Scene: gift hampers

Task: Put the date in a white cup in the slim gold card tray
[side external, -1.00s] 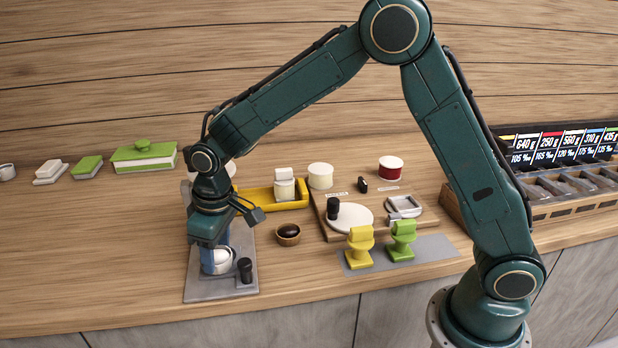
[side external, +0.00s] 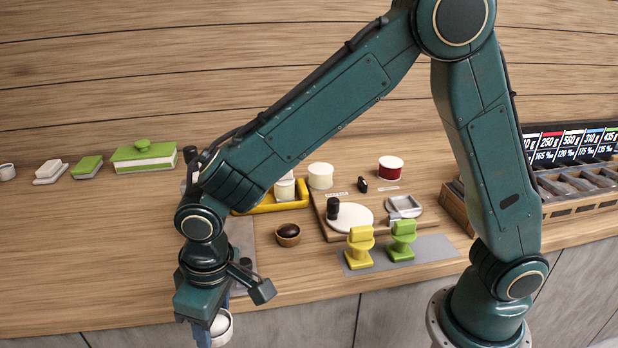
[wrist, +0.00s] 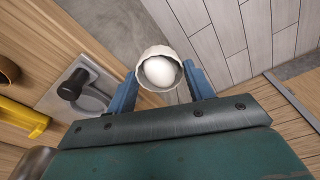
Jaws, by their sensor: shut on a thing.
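My gripper (side external: 212,332) is shut on a white cup (side external: 222,326) and holds it low in the side view, in front of the counter's front edge. In the wrist view the cup (wrist: 142,68) sits between the two blue fingers, with a smooth white egg-shaped item (wrist: 160,72) inside it. A slim yellow-gold tray (side external: 258,208) lies on the counter behind my arm, partly hidden, with a white item (side external: 285,188) in it. Its end shows at the left of the wrist view (wrist: 22,117). A dark brown item (side external: 289,230) sits in a small wooden bowl.
A grey plate (wrist: 52,98) with a black knob (wrist: 73,84) is near the counter edge. A wooden board (side external: 335,229), yellow (side external: 359,250) and green (side external: 403,243) stands, and a green-lidded box (side external: 144,157) stand around. The counter's front left is clear.

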